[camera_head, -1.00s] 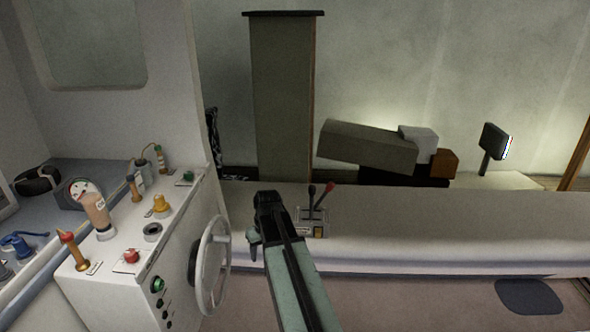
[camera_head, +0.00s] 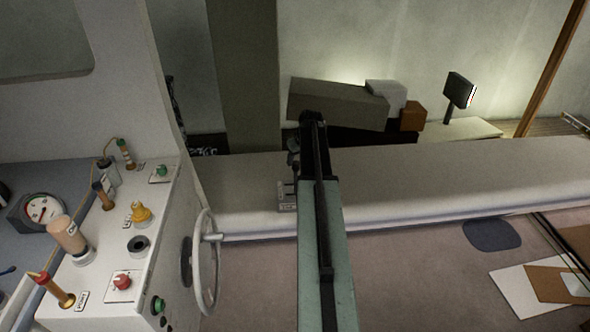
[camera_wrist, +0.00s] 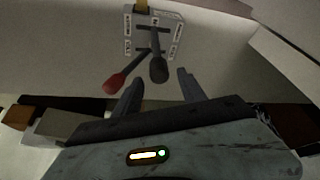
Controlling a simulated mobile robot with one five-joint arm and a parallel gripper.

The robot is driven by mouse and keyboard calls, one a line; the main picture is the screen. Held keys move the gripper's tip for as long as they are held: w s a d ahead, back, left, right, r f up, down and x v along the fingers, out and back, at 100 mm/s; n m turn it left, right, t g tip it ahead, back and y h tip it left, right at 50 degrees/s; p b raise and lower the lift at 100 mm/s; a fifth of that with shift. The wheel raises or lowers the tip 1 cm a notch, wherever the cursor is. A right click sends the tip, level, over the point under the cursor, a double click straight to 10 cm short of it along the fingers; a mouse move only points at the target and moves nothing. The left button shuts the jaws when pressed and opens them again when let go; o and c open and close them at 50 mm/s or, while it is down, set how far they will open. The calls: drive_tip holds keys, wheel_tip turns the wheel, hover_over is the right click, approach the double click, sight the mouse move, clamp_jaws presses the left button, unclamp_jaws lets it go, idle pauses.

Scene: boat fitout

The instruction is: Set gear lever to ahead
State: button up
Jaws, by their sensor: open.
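The control box (camera_wrist: 134,34) with two levers shows at the top of the wrist view. One lever has a black knob (camera_wrist: 158,70), the other a red knob (camera_wrist: 113,84). The small labels are unreadable, so I cannot tell which is the gear lever. My gripper (camera_wrist: 160,88) is open and empty. Its fingertips point towards the levers; the black knob lies just ahead, in line with the gap, and the red knob is outside it to the left. In the head view, part of the box (camera_head: 287,197) shows left of my arm, which hides most of the levers.
The box sits on a long pale ledge (camera_head: 430,185). A white console (camera_head: 110,240) with knobs, handles and a wheel (camera_head: 207,262) stands at left. Grey and brown blocks (camera_head: 338,103) and a small screen (camera_head: 459,90) are behind. The ledge right of my arm is clear.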

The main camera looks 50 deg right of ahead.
sight(296, 162)
drive_tip(key=b+x, duration=0.2)
drive_tip(key=x, duration=0.2)
drive_tip(key=shift+s+f, duration=0.1)
clamp_jaws()
idle(1.1)
